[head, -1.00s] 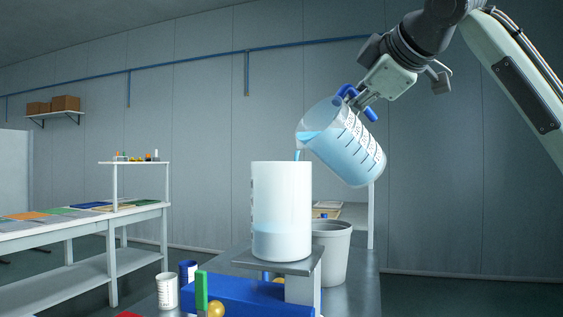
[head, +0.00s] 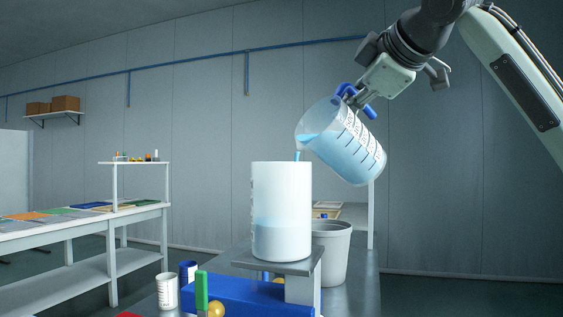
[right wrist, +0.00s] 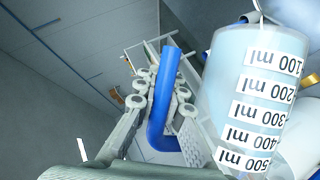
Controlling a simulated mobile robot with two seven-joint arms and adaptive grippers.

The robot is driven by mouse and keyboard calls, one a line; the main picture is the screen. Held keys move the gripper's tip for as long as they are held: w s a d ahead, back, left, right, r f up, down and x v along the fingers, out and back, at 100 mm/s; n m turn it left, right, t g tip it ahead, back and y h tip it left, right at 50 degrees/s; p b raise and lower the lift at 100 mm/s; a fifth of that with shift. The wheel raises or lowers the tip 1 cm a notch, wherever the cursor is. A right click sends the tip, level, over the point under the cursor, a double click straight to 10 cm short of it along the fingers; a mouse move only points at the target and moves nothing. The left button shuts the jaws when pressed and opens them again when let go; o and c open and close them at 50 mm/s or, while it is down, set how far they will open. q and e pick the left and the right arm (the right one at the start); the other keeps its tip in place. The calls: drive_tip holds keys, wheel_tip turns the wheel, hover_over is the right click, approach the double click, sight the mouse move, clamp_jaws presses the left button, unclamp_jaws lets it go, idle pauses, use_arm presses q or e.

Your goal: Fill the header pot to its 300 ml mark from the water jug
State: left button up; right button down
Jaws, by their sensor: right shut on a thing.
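The water jug (head: 345,150) is clear with a dark scale and holds blue water. It is tilted left above the header pot (head: 282,190), and a thin blue stream (head: 297,155) falls from its lip into the pot. The white translucent pot stands upright, with pale blue water (head: 281,238) in its lower part. Its scale shows edge-on at the left, so its 300 ml mark cannot be read. My right gripper (head: 362,98) is shut on the jug's blue handle (right wrist: 163,105). The right wrist view shows the jug's labels (right wrist: 257,113) from 100 to 500 ml. My left gripper is out of view.
The pot stands on a grey raised plate (head: 275,265) above a blue block (head: 235,295). A grey bin (head: 333,255) is behind it at the right. Two small cups, one white (head: 167,292), stand at the left. A white side bench (head: 80,228) is farther left.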

drive_tip(key=shift+r, duration=0.1)
drive_tip(key=shift+s+a+r, duration=0.1)
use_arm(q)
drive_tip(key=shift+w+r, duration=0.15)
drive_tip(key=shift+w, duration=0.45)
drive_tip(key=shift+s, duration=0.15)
use_arm(e)
drive_tip(key=shift+r, duration=0.1)
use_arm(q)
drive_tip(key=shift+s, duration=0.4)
use_arm(e)
drive_tip(key=shift+a+n, duration=0.1)
drive_tip(key=shift+n, duration=0.2)
drive_tip(key=shift+r, duration=0.1)
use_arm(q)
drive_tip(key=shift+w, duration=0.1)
use_arm(e)
drive_tip(key=shift+s+r, duration=0.1)
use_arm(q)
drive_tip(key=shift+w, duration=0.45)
use_arm(e)
drive_tip(key=shift+a, duration=0.1)
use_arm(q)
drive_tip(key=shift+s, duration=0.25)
use_arm(e)
drive_tip(key=shift+r, duration=0.15)
